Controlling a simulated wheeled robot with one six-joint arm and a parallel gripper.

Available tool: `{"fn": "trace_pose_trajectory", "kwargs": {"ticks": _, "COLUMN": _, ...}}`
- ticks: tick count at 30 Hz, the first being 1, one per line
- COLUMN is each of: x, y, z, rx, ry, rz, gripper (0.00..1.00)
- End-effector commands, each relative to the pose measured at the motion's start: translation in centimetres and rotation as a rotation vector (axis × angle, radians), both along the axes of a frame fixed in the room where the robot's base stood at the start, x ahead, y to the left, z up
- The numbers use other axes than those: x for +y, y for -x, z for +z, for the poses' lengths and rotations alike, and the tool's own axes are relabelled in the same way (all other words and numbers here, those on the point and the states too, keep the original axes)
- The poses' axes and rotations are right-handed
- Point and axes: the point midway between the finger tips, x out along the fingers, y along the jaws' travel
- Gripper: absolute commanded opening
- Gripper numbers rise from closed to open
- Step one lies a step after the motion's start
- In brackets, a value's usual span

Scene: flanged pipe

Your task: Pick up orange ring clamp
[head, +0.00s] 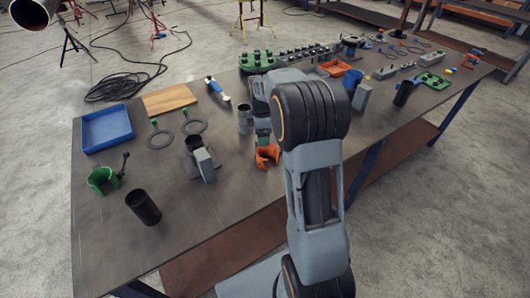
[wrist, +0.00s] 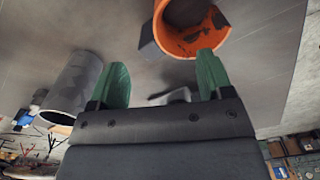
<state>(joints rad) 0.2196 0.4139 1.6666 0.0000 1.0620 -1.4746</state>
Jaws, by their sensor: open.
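The orange ring clamp (head: 267,160) sits on the table near its front edge, just beyond my arm. In the wrist view the orange ring clamp (wrist: 224,38) is at the top, slightly right of centre, with its round opening facing the camera and a dark grey piece at its left. My gripper (wrist: 164,80) has two green fingers spread apart with nothing between them. The right fingertip is close to the clamp's lower edge; I cannot tell whether they touch. In the head view my gripper (head: 262,138) is right at the clamp, partly hidden by my arm.
A grey cylinder (head: 245,121) stands left of my gripper; it also shows in the wrist view (wrist: 74,86). A grey block-like fixture (head: 204,165), a black cup (head: 143,207), a green clamp (head: 103,181) and a blue tray (head: 107,128) lie further left. Bare table lies between them.

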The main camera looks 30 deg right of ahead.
Motion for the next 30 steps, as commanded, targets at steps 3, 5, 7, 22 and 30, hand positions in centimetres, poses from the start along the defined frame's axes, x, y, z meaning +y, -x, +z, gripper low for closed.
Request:
{"fn": "trace_pose_trajectory", "kwargs": {"ticks": 3, "x": 0.0, "y": 0.0, "z": -0.8, "rx": 0.000, "ry": 0.000, "rz": -0.001, "gripper": 0.73}}
{"fn": "trace_pose_trajectory", "kwargs": {"ticks": 5, "x": 0.0, "y": 0.0, "z": -1.0, "rx": 0.000, "ry": 0.000, "rz": -0.001, "gripper": 0.73}}
{"fn": "trace_pose_trajectory", "kwargs": {"ticks": 7, "x": -0.1, "y": 0.0, "z": -1.4, "rx": 0.001, "ry": 0.000, "rz": -0.001, "gripper": 0.73}}
{"fn": "trace_pose_trajectory", "kwargs": {"ticks": 22, "x": -0.5, "y": -0.2, "z": -6.2, "rx": -0.002, "ry": 0.001, "rz": -0.001, "gripper": 0.73}}
{"fn": "trace_pose_trajectory", "kwargs": {"ticks": 30, "x": -0.5, "y": -0.2, "z": -6.2, "rx": -0.003, "ry": 0.001, "rz": -0.002, "gripper": 0.67}}
